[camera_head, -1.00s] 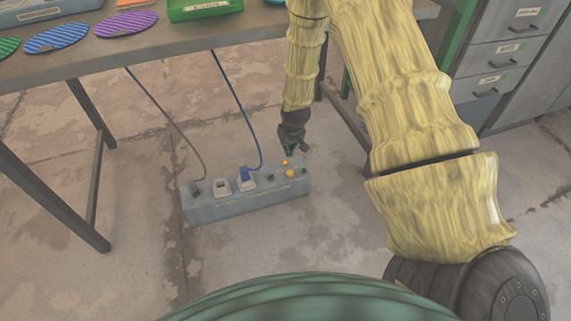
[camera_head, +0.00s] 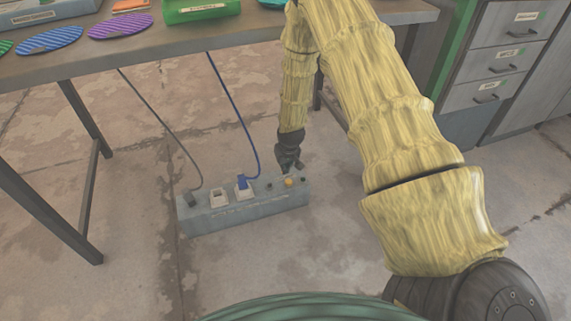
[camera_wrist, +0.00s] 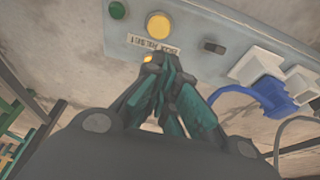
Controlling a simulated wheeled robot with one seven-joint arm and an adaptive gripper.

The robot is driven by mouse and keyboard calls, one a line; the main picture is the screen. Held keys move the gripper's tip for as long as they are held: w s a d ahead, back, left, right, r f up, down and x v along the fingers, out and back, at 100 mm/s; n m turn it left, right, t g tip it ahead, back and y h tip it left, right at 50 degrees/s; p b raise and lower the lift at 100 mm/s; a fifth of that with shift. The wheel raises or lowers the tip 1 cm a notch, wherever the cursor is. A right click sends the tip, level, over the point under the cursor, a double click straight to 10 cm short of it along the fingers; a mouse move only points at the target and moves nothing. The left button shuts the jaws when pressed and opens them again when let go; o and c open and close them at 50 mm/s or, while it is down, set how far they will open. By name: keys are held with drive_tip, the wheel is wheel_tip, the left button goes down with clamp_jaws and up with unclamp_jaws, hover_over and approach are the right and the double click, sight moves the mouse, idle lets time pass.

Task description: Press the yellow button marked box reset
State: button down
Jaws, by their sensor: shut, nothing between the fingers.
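A grey box (camera_head: 245,213) lies on the floor, with buttons and sockets on top. A large yellow button (camera_head: 289,182) sits near its right end; it shows fully in the wrist view (camera_wrist: 158,26). A smaller yellow button or lamp (camera_wrist: 147,58) is partly covered by my fingertips in the wrist view. A white label (camera_wrist: 153,43) lies between the two; its text is too small to read surely. My gripper (camera_head: 288,168) is shut and empty, pointing down at the box's far side. Its tips (camera_wrist: 160,62) are at the small yellow piece; contact cannot be told.
A green button (camera_wrist: 117,10) and a dark switch (camera_wrist: 214,47) flank the large yellow button. A blue plug (camera_head: 242,181) and a grey plug (camera_head: 193,196) with cables stand to the left. A table (camera_head: 160,50) is above, drawers (camera_head: 505,60) at right.

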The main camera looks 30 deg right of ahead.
sight(289, 183)
drive_tip(key=x, duration=0.1)
drive_tip(key=b+x, duration=0.1)
drive_tip(key=x, duration=0.1)
drive_tip(key=s+b+x, duration=0.1)
drive_tip(key=x, duration=0.1)
drive_tip(key=shift+a+f, duration=0.1)
drive_tip(key=shift+f, duration=0.25)
drive_tip(key=shift+f, duration=0.1)
